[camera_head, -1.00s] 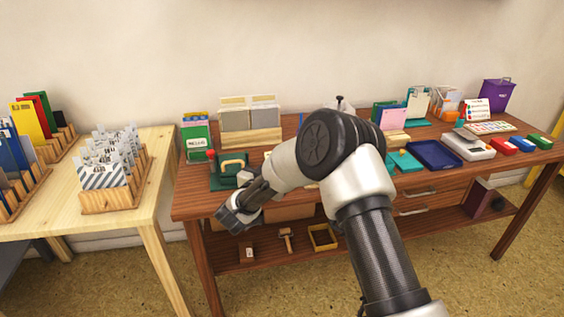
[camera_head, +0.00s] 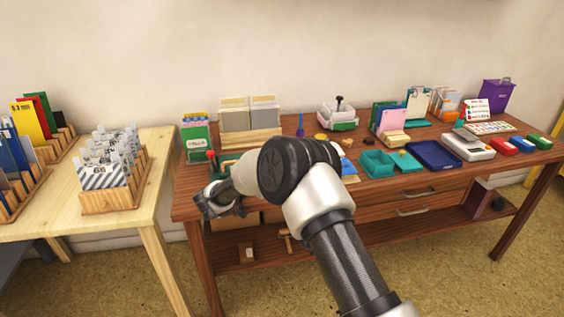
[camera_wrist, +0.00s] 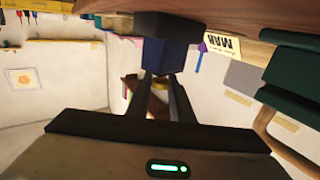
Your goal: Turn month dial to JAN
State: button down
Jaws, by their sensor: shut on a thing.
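In the head view my gripper (camera_head: 218,205) is at the front left edge of the dark wooden table. In the wrist view its two fingers (camera_wrist: 160,85) are shut on a dark blue knob-like piece (camera_wrist: 165,55) below a black part. I cannot tell for certain whether this piece is the month dial. A white label (camera_wrist: 222,46) with dark letters, seemingly MAR, shows to its right. A dark green block (camera_wrist: 298,68) is farther right. In the head view a red knob (camera_head: 211,154) stands just behind my gripper; my arm hides much of what is there.
A green card holder (camera_head: 195,150) stands behind my gripper, with a wooden card rack (camera_head: 250,138) beside it. Teal trays (camera_head: 378,164) and a navy tray (camera_head: 433,155) lie to the right. A light wooden table (camera_head: 150,205) stands close on the left.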

jog(key=c, duration=1.6)
grip_release()
jog(key=p+v, duration=0.3)
jog(key=v, duration=1.4)
jog(key=shift+s+a, duration=0.15)
